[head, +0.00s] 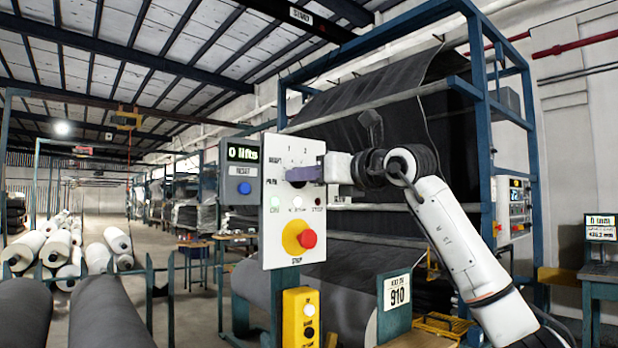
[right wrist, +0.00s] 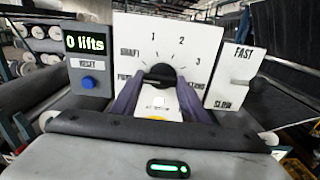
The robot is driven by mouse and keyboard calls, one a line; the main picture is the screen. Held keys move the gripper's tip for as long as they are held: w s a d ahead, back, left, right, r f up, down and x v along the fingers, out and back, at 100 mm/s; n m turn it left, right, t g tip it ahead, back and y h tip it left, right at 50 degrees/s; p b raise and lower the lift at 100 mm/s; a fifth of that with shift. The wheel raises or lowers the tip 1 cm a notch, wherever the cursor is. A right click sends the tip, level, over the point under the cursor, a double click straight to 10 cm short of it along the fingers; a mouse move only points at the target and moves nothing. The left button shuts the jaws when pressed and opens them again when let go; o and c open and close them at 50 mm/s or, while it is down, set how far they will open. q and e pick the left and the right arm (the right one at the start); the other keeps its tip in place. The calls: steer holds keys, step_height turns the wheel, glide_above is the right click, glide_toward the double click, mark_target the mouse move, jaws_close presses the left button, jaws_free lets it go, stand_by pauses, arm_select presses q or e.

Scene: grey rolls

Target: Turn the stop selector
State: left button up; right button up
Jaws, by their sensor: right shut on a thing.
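The selector is a black rotary knob (right wrist: 160,75) on a white control panel (head: 285,150). Its dial has the numbers 1, 2 and 3 and a label reading "SHAFT" at the left; other labels are partly hidden. My right gripper (right wrist: 160,80) has its purple fingers on both sides of the knob and is shut on it. In the head view the right gripper (head: 300,174) reaches the panel from the right and hides most of the knob. I cannot tell exactly which mark the knob points to. My left gripper is not in view.
A display (head: 243,153) reading "0 lifts" sits left of the panel, above a blue reset button (head: 244,188). A red stop button (head: 307,238) on a yellow ring is below the knob. A yellow button box (head: 300,325) stands beneath. A FAST/SLOW lever (right wrist: 257,85) is at the right.

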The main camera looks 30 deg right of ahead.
steer(key=m, duration=2.1)
steer(key=shift+d+r, duration=0.2)
steer(key=shift+d, duration=0.15)
steer(key=shift+m, duration=0.4)
steer(key=o, duration=1.1)
steer(key=shift+c, duration=0.2)
